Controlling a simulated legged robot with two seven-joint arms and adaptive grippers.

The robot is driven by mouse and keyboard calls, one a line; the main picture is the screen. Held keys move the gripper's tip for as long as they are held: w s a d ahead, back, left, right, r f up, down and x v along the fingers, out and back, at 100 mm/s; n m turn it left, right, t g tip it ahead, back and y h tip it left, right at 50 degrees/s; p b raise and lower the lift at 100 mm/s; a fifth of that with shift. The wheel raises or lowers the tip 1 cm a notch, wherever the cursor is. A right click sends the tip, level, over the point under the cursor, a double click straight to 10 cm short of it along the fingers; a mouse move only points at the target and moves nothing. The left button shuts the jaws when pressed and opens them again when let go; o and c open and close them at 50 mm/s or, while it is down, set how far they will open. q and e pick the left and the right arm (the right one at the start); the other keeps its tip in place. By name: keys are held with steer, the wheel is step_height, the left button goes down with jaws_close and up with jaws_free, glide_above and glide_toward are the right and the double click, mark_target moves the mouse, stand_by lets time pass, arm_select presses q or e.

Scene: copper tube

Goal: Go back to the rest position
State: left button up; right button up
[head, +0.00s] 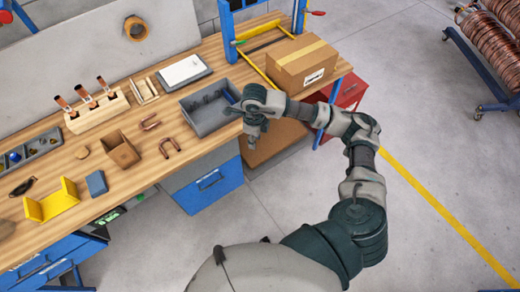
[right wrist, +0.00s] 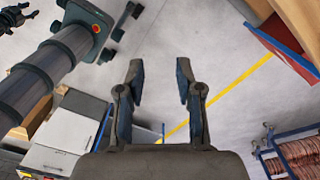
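My right gripper (head: 252,142) hangs over the bench's front edge, in front of the grey bin. In the right wrist view its two fingers (right wrist: 159,85) are apart with only floor between them, so it is open and empty. My left gripper does not show in the head view; a small dark jointed shape at the top left corner of the right wrist view may be part of it, too small to read.
A grey bin (head: 208,115) and a cardboard box (head: 302,65) stand near my right arm, beside a blue frame (head: 229,35). A red cabinet (head: 347,92) stands at the bench's right end. Copper coils (head: 492,40) sit on a rack.

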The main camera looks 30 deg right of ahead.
steer(key=shift+w+a+f+n, duration=0.25)
steer(key=shift+f+n, duration=0.1)
steer(key=shift+n, duration=0.35)
